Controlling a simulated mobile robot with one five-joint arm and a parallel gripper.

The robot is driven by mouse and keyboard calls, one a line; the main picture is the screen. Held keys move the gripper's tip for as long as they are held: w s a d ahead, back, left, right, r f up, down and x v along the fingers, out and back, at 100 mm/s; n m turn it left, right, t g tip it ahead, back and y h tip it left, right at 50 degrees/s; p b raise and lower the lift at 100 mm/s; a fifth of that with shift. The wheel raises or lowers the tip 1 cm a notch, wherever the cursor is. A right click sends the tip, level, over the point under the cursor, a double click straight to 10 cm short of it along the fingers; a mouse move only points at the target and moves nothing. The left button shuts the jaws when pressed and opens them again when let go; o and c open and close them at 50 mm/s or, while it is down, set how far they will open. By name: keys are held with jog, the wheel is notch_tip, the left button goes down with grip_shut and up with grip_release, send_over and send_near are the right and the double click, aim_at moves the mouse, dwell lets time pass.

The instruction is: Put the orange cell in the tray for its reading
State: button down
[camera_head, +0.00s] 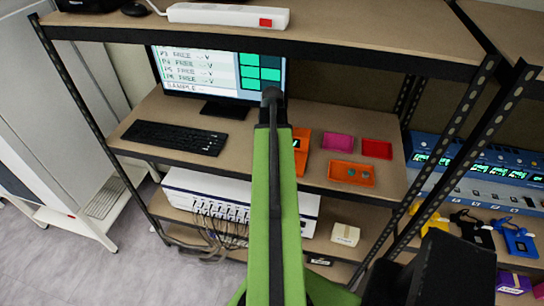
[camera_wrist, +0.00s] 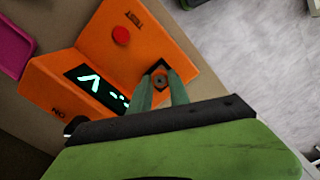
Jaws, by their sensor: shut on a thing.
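An orange tester (camera_wrist: 112,62) fills much of the wrist view, with a red button marked TEST, a lit display and the word ON. It also shows in the head view (camera_head: 302,142), partly behind my arm. My gripper (camera_wrist: 159,82) is over the tester's dark square recess (camera_wrist: 153,70). Its fingers are shut on a small grey round cell (camera_wrist: 159,80), mostly hidden between the tips. I cannot tell whether the cell touches the recess. An orange tray (camera_head: 340,172) on the shelf holds small round cells (camera_head: 358,173). My arm hides the gripper in the head view.
A magenta tray (camera_head: 338,142) and a red tray (camera_head: 377,149) lie behind the orange tray. A monitor (camera_head: 215,73) and a keyboard (camera_head: 173,138) stand to the left. The upper shelf (camera_head: 350,40) and rack posts (camera_head: 440,150) bound the space.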

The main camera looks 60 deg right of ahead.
jog(key=shift+r+p, duration=2.25)
jog(key=shift+r, duration=0.15)
